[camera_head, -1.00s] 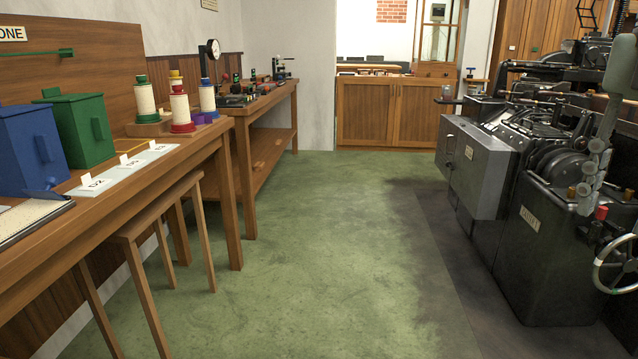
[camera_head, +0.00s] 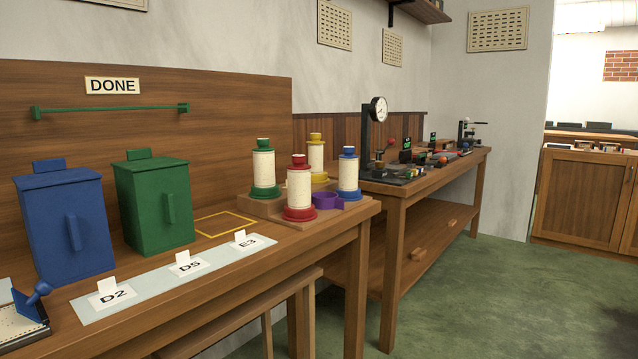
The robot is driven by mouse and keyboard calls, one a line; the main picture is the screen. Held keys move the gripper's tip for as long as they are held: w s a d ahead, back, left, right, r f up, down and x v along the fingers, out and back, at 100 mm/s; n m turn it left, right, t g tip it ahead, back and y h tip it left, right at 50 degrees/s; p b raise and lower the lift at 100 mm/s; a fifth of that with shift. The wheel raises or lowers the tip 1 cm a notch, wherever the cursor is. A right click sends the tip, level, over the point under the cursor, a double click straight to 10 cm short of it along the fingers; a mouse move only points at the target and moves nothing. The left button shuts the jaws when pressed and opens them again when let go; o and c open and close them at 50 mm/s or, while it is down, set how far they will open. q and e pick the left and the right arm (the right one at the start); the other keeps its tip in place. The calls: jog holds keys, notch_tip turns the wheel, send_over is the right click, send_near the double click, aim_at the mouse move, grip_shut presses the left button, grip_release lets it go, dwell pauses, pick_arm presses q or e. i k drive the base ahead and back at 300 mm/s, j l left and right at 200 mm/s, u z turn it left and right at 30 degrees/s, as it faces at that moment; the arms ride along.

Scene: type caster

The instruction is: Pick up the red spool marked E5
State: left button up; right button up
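A spool with a red base, red top and cream winding (camera_head: 299,188) stands upright at the front of a group of spools on the wooden bench. No E5 marking can be read on it. A green spool (camera_head: 263,168) stands behind it to the left, a yellow one (camera_head: 316,158) behind, and a blue one (camera_head: 347,174) to the right. They share a wooden stand (camera_head: 262,207). Neither of my grippers shows in the head view.
Blue (camera_head: 66,225) and green (camera_head: 153,205) boxes stand left on the bench. A pale strip (camera_head: 215,255) holds cards D2, D5 and E3. A purple ring-like piece (camera_head: 327,200) sits beside the red spool. A stool (camera_head: 250,315) is under the bench; green floor (camera_head: 480,300) is open right.

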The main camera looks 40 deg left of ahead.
aim_at(299, 205)
jog(key=i+u, duration=0.4)
jog(key=i+l+u, duration=0.2)
jog(key=u, duration=0.25)
jog(key=i+l+u, duration=0.55)
jog(key=u, duration=0.3)
jog(key=i+l+u, duration=0.15)
jog(key=u, duration=0.3)
jog(key=l+u, duration=0.25)
jog(key=u, duration=0.2)
jog(key=i+l+u, duration=0.15)
jog(key=l+u, duration=1.25)
jog(key=l, duration=0.15)
